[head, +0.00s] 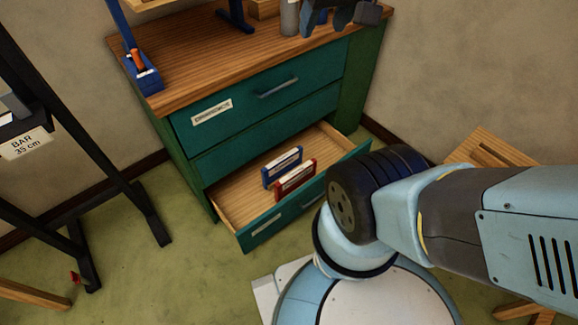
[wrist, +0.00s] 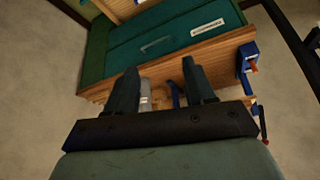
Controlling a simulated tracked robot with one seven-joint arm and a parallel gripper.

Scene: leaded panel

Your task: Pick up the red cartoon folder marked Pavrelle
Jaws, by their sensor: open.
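A red folder (head: 295,178) stands upright on its edge in the open bottom drawer (head: 240,205) of the green cabinet, in the head view. It has a pale label strip that is too small to read. A blue folder (head: 282,166) of similar shape stands just behind it. My gripper (wrist: 158,72) is open in the wrist view, with its two dark fingers apart and nothing between them. The fingers are seen against the cabinet (wrist: 170,30), away from the folders. The folders do not show in the wrist view.
The cabinet's wooden top (head: 190,70) carries a blue tool holder (head: 143,78), a grey cylinder (head: 290,18) and other items. A black stand (head: 80,130) with a "BAR 35 cm" sign (head: 25,143) is at left. A slatted wooden piece (head: 490,150) is at right.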

